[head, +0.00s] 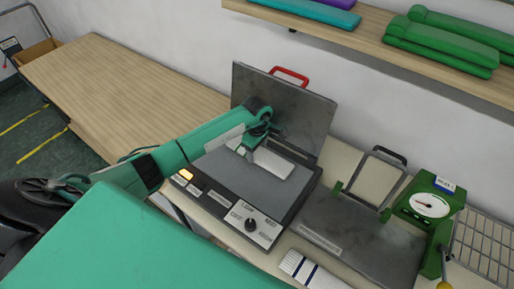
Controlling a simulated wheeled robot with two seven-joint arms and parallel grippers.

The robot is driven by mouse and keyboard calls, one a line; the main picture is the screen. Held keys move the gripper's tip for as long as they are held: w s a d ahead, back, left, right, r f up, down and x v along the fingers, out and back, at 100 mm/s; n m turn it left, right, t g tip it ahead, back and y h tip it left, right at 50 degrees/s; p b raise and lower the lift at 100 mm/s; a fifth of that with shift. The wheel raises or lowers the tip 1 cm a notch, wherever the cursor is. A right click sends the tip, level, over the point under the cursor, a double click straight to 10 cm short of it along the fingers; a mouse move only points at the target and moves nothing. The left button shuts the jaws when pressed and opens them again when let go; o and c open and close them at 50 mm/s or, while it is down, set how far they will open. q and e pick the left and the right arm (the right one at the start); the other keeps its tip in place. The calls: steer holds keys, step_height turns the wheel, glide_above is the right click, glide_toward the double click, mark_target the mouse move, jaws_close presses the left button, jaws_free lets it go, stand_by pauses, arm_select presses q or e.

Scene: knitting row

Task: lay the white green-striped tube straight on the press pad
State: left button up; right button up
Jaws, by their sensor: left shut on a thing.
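My left gripper (260,138) is over the open press and is shut on a white tube (272,161). The white tube shows just below the gripper, over the dark press pad (235,180). Its stripes are hard to make out, and part of it is hidden by the gripper. I cannot tell whether it touches the pad. The press lid (295,105), with a red handle (290,75), stands raised behind. My right gripper is not in view.
A white blue-striped tube (305,270) lies at the front edge. A grey plate (365,235) and a green dial scale (428,203) stand to the right, with a wire rack (485,243) beyond. The wooden table (120,90) at left is clear.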

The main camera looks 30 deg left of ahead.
mark_target(257, 152)
arm_select(q)
steer(key=shift+f, duration=0.15)
steer(key=o, duration=0.9)
steer(key=shift+o, duration=0.2)
steer(key=shift+r, duration=0.25)
step_height(257, 152, up, 12)
steer(key=b, duration=0.5)
steer(key=shift+f, duration=0.15)
